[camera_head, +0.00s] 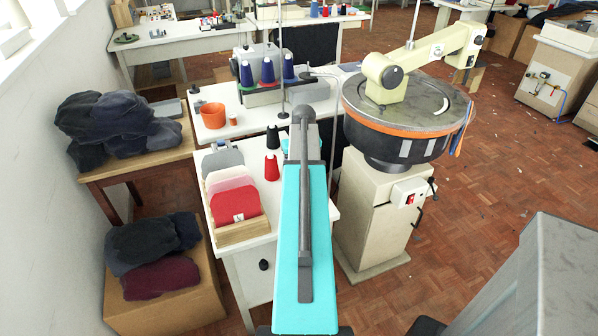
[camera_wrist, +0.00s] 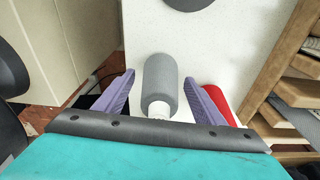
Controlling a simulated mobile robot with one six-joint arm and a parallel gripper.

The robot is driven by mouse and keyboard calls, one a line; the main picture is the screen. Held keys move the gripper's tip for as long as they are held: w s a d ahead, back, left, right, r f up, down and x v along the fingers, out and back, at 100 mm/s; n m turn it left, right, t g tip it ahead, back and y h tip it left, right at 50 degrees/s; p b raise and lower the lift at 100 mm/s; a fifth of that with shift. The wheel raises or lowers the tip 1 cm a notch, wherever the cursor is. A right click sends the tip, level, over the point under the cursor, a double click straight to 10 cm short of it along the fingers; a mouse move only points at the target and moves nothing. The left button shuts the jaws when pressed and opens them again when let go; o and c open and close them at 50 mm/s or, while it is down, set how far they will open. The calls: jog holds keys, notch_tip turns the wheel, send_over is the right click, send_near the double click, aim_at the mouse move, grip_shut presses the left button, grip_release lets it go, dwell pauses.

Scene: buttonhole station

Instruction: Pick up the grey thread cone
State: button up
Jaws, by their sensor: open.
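The grey thread cone (camera_wrist: 160,82) shows in the wrist view on a white tabletop, its pale narrow end toward my gripper. My gripper (camera_wrist: 159,77) is open, with one purple finger to each side of the cone in the picture. Gaps show between the fingers and the cone. I cannot tell how far the fingertips reach down beside it. In the head view my turquoise arm covers this spot and I cannot make out the grey cone.
A red cone (camera_head: 271,168) is close to one finger in the wrist view (camera_wrist: 217,101). A black cone (camera_head: 273,137) stands behind it. A wooden box of coloured cloths (camera_head: 243,232) is to the left. A round machine (camera_head: 395,150) stands right of the table.

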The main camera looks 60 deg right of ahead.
dwell(0.3)
jog(key=c, duration=1.2)
jog(key=shift+o, duration=0.2)
jog(key=shift+r, duration=0.15)
jog(key=shift+r+b, duration=0.75)
jog(key=shift+r, duration=4.15)
jog(key=shift+w, duration=0.1)
